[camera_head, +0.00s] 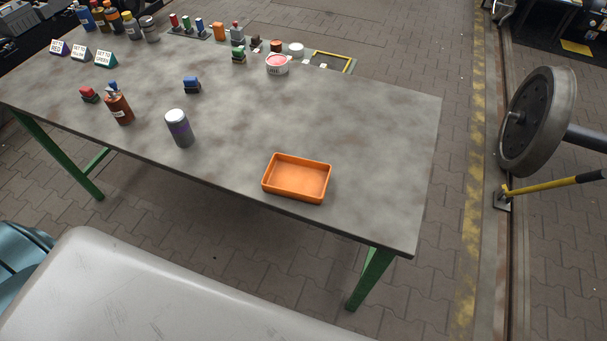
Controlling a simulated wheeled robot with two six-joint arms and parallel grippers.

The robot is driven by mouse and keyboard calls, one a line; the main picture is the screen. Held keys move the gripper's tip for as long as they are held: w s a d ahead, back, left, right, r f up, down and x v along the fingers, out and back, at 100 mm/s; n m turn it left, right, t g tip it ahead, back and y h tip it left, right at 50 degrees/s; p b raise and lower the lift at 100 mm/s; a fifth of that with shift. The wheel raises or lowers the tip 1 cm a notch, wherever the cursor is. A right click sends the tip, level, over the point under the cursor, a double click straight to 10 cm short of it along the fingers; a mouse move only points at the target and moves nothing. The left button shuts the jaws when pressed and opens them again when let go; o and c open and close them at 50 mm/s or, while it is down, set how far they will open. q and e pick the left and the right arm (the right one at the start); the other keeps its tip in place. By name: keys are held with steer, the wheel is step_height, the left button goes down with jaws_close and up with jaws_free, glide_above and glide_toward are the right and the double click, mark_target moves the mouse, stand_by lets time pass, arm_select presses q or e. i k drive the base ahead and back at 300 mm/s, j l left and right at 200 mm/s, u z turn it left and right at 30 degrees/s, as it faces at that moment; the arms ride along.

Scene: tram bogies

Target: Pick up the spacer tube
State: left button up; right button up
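I cannot pick out the spacer tube for certain in the head view. A dark grey-purple cylinder with a pale top (179,129) stands upright near the table's front edge, but it may be a can. An orange upright piece (219,31) and several small red, green and blue upright pieces (186,23) stand at the back of the table; they are too small to tell apart. Neither of my grippers is in view.
An empty orange tray (298,197) sits near the front right of the grey table (370,140). A red-brown bottle (118,108), a blue block (192,85) and a pink-topped tub (277,65) stand on it. The table's right part is clear. A wheelset (538,120) stands at right.

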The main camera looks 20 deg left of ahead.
mark_target(176, 120)
steer(key=k+u, duration=0.1)
steer(key=u, duration=1.3)
